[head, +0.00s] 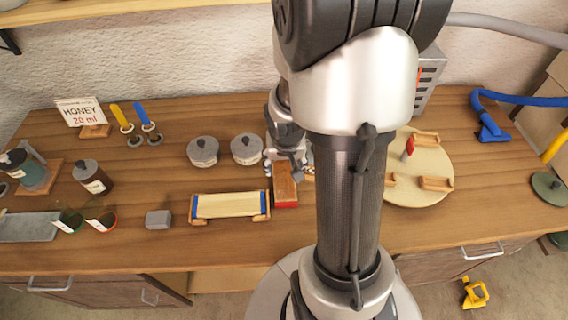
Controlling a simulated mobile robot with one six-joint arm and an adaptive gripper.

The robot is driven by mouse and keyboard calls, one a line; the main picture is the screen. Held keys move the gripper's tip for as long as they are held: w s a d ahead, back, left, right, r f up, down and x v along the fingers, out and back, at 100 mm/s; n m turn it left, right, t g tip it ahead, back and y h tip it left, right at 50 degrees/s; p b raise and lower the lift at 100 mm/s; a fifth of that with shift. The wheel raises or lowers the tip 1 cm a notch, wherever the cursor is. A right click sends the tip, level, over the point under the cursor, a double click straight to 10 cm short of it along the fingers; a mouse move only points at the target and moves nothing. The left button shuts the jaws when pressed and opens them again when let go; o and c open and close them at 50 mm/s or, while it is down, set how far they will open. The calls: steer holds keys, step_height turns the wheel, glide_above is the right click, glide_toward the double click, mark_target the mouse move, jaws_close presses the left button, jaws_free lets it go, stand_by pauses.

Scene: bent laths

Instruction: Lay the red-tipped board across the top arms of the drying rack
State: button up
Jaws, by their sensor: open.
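A brown wooden piece with a red near end (285,188), which looks like the red-tipped board, lies just left of my arm. Its far end is hidden under my gripper. My gripper (289,166) is open over that far end; its fingertips are small and partly hidden, and I cannot tell whether they touch the piece. A pale board with blue ends (230,205) sits between two wooden end pieces to the left. I cannot clearly make out the drying rack; a grey upright unit with dark and red slots (429,78) stands behind my arm, partly hidden.
Two grey lidded pots (203,151) stand left of my gripper. A round pale board (424,190) with small wooden pieces and a red item lies right of my arm. A grey block (158,219), bottles, bowls and a honey sign (80,112) are further left.

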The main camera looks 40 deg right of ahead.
steer(key=s+a+r+n, duration=0.2)
steer(key=s+a+r, duration=0.1)
steer(key=a+r, duration=0.4)
steer(key=s+a+r+n+t+p, duration=0.1)
steer(key=s+a+r+n, duration=0.2)
steer(key=a+r, duration=0.4)
step_height(320, 180, up, 6)
steer(key=shift+s+a+f+t+y, duration=0.2)
steer(key=shift+s+f+t+y, duration=0.1)
steer(key=shift+y, duration=0.1)
steer(key=shift+o, duration=0.3)
steer(key=s+a+r+n+y, duration=0.1)
steer(key=s+a+r+n, duration=0.1)
steer(key=s+a+r, duration=0.1)
steer(key=s+a, duration=0.1)
steer(key=s, duration=0.1)
steer(key=shift+s+a, duration=0.2)
steer(key=shift+s, duration=0.2)
steer(key=m+g+p, duration=0.2)
steer(key=m+g, duration=0.1)
steer(key=m, duration=0.4)
glide_above(284, 175)
steer(key=shift+h, duration=0.4)
steer(key=f, duration=2.5)
steer(key=shift+s+a+f, duration=0.2)
steer(key=shift+s, duration=0.05)
steer(key=shift+w+f+b, duration=0.2)
steer(key=shift+f+b, duration=1)
steer(key=shift+f, duration=1.5)
steer(key=shift+r, duration=0.1)
